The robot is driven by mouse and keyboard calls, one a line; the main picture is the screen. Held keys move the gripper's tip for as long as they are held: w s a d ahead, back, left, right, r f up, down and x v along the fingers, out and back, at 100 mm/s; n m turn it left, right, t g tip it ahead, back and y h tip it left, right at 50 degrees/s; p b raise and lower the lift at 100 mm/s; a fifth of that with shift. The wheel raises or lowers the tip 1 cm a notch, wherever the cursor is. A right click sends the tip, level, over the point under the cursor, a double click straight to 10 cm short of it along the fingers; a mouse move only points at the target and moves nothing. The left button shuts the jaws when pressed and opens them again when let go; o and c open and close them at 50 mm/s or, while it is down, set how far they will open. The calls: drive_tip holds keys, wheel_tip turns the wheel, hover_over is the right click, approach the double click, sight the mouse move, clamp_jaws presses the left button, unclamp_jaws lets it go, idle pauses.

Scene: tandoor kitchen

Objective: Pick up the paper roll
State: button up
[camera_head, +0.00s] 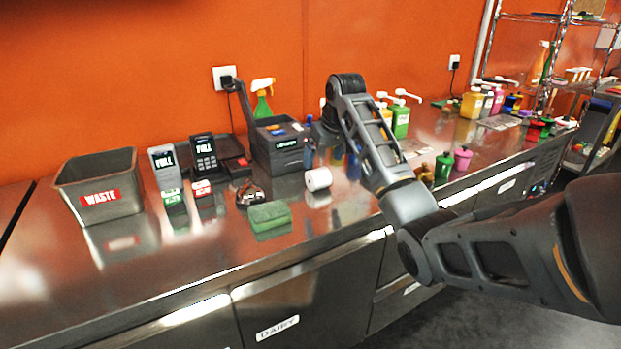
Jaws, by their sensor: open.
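The paper roll (318,179) is a small white cylinder lying on its side on the steel counter (230,243), with one round end facing me. My arm reaches in from the right, bends up and then down at the wrist. My gripper (325,146) is the dark shape at its end, above and behind the paper roll in the picture and apart from it. It is open and holds nothing I can see. Its fingers are small, dark and partly hidden by my arm.
A green sponge (269,215) and a dark round item (250,194) lie left of the roll. A black printer (277,146) stands behind it. Card terminals (204,154) and a grey waste bin (101,188) are further left. Bottles (444,168) stand to the right.

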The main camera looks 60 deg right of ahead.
sight(318, 170)
drive_tip(key=shift+p+x, duration=0.35)
drive_tip(key=shift+x, duration=2.8)
drive_tip(key=shift+a, duration=0.2)
drive_tip(key=shift+c, duration=0.4)
drive_tip(key=c, duration=0.9)
drive_tip(key=shift+c, duration=0.6)
drive_tip(key=shift+r, duration=0.1)
